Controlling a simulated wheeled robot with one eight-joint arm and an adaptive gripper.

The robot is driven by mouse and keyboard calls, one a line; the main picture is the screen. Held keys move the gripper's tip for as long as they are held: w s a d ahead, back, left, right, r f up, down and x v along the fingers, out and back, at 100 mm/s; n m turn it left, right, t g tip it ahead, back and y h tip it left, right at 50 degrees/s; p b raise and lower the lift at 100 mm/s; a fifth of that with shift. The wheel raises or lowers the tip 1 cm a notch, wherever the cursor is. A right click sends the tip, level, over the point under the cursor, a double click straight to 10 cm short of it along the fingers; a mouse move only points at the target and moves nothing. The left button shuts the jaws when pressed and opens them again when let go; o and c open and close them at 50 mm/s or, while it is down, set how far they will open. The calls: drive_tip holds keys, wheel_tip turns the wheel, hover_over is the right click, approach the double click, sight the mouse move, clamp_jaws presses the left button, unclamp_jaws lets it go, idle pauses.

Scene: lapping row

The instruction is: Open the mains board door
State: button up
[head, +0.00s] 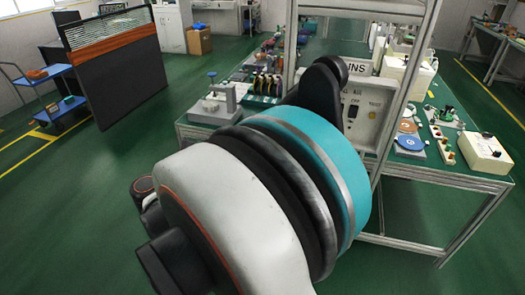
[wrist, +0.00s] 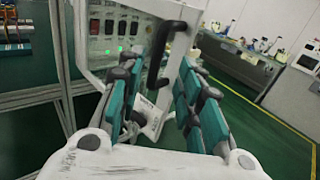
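The mains board (head: 365,112) stands at the near edge of the bench in the head view, partly hidden by my arm; its sign shows only the letters "INS". In the wrist view, the board's face (wrist: 108,28) shows switches and several lit green lamps. The white-framed door (wrist: 182,14) carries a black bar handle (wrist: 157,58). I cannot tell whether the door stands ajar. My gripper (wrist: 160,68) is open, its teal-padded fingers on either side of the handle. Contact with the handle is not clear. The gripper is hidden behind my arm in the head view.
A metal frame post (head: 408,85) rises right beside the board. The bench (head: 440,178) holds discs, a white box (head: 485,152) and small fixtures. A dark partition (head: 115,65) and blue cart (head: 60,108) stand at left. Green floor is clear at left.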

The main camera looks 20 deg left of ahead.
drive_tip(key=shift+v, duration=1.9)
